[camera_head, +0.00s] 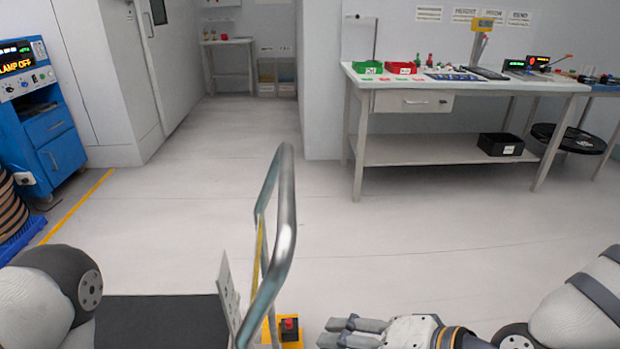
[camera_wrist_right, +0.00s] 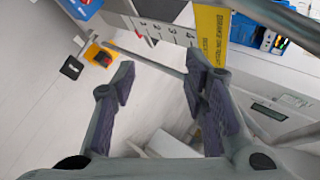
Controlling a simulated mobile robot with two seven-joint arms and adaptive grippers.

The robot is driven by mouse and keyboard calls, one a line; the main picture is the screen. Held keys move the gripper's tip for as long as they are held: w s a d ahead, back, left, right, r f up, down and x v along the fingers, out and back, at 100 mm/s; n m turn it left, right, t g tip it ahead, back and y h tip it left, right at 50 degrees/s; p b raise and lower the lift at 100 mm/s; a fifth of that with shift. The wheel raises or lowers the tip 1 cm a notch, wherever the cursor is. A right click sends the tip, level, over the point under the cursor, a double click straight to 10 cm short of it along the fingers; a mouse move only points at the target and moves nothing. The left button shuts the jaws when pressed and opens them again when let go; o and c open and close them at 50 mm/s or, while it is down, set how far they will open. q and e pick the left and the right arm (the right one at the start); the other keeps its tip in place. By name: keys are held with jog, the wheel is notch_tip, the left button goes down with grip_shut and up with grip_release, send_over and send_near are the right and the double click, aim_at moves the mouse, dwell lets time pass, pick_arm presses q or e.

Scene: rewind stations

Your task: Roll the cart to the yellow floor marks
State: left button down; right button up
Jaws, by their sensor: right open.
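The cart shows at the bottom of the head view, with its grey tube handle (camera_head: 284,235) upright and its dark deck (camera_head: 160,322) to the left of it. A yellow box with a red button (camera_head: 290,324) sits by the handle's foot; it also shows in the right wrist view (camera_wrist_right: 103,56). My right gripper (camera_head: 328,331) is open, empty and right of the handle; its spread fingers show in the right wrist view (camera_wrist_right: 160,60). My left gripper is out of view. A yellow floor line (camera_head: 78,207) runs at the left; no other yellow floor marks show.
A blue cabinet (camera_head: 48,130) stands at the left beside a blue pallet (camera_head: 22,238). A white workbench (camera_head: 430,150) with trays and devices stands at the back right. The floor (camera_head: 215,200) between cart, doorway and bench is clear.

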jog(key=w+r+t+y, duration=0.1)
jog(key=w+r+t, duration=0.2)
jog(key=w+r, duration=0.35)
jog(key=m+t+y, duration=0.1)
jog(key=t+y, duration=0.1)
send_near(292, 180)
jog(key=x, duration=0.3)
jog(key=b+x, duration=0.1)
jog(key=x, duration=0.2)
jog(key=b+x, duration=0.1)
jog(key=x, duration=0.3)
jog(key=shift+s+f, duration=0.1)
jog(key=shift+f, duration=0.3)
jog(key=shift+w+a+t, duration=0.3)
jog(key=shift+w+a, duration=0.05)
jog(key=shift+a, duration=0.05)
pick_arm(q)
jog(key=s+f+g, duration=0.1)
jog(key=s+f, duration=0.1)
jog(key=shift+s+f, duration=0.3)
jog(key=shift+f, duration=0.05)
pick_arm(e)
grip_shut()
